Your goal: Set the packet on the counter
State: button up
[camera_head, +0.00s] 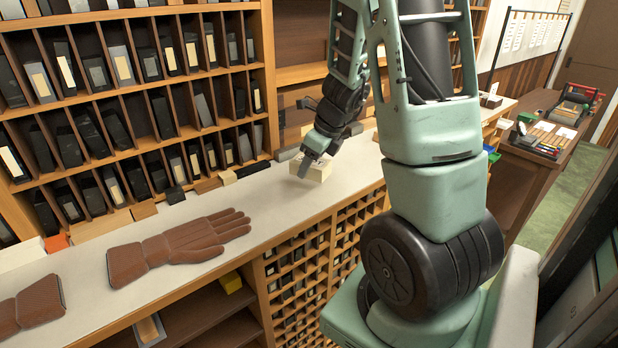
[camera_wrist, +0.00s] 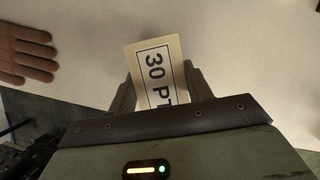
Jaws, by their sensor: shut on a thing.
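The packet (camera_wrist: 158,72) is a cream block with a black-framed "30 PT" label. In the wrist view it sits between the two fingers of my gripper (camera_wrist: 157,88), which is shut on it. In the head view the packet (camera_head: 318,172) shows at my gripper (camera_head: 308,168), low over the pale counter (camera_head: 270,200). I cannot tell whether the packet touches the counter. Its lower part in the wrist view is hidden by my gripper body.
A brown glove (camera_head: 185,247) lies on the counter to the left, with part of another (camera_head: 32,305) further left. A compartment rack (camera_head: 120,100) filled with dark blocks stands behind. Small blocks (camera_head: 207,185) line the counter's back edge. Bare counter lies between glove and packet.

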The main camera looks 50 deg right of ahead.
aim_at(311, 175)
jog(key=shift+f+b, duration=0.4)
jog(key=shift+f, duration=1.35)
jog(key=shift+f, duration=0.15)
jog(key=o, duration=1.5)
jog(key=shift+c, duration=0.2)
